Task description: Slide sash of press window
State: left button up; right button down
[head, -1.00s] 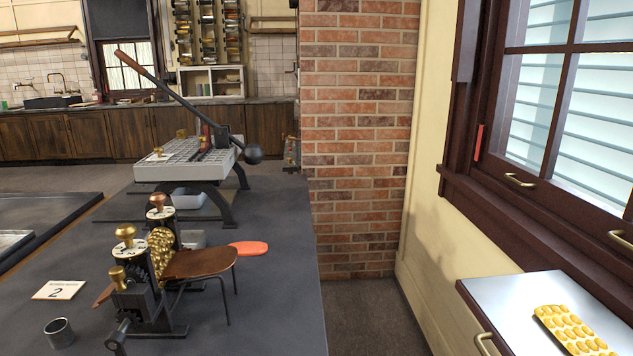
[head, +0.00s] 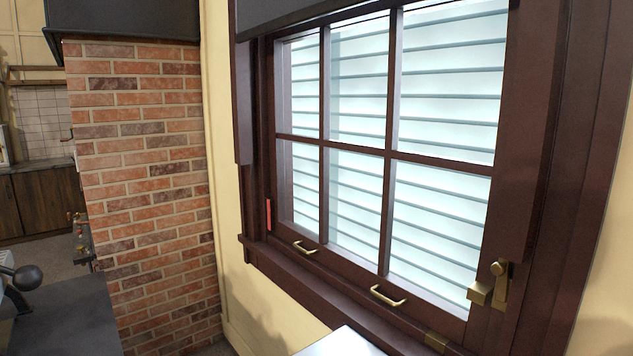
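The press window is in the head view, with a dark brown sash (head: 383,156) of several panes inside a dark frame. The sash sits down at the sill (head: 305,300). Two brass pull handles are on its bottom rail, a left handle (head: 305,247) and a right handle (head: 388,297). A brass latch (head: 490,286) is at the lower right of the window. A small red strip (head: 268,215) is on the left side of the frame. Neither of my grippers is in view.
A grey-white tabletop (head: 340,343) stands below the window at the bottom edge. A brick pillar (head: 150,180) is to the left, with cream wall (head: 225,130) between it and the window. A dark bench (head: 65,315) with a black ball-ended lever (head: 27,277) is at the lower left.

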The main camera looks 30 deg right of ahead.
aim_at(468, 330)
jog(key=z, duration=1.1)
jog(key=k+j+u, duration=0.15)
jog(key=j, duration=0.85)
jog(key=i, duration=0.1)
